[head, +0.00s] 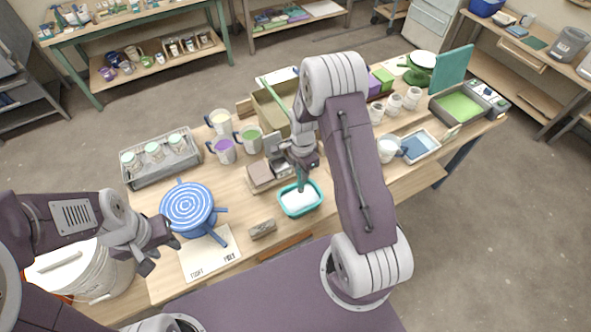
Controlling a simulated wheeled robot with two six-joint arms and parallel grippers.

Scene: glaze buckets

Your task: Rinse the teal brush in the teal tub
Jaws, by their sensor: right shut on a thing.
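The teal tub (319,205) stands on the wooden table near its front edge, with a pale white filling inside. My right gripper (302,183) points down over the tub, its fingertips at or just above the filling. It is shut on a slim thing, taken as the teal brush, which is mostly hidden by the fingers and arm; I cannot tell whether its bristles touch the filling. My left gripper (160,257) is open and empty at the table's left front, beside the white bucket and the lettered card.
A blue ringed turntable (187,204) and a lettered card (210,254) lie left of the tub. A grey block (262,229) lies in front. Mugs (224,151) and a tray of jars (163,161) stand behind. A white bucket (85,272) stands at left.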

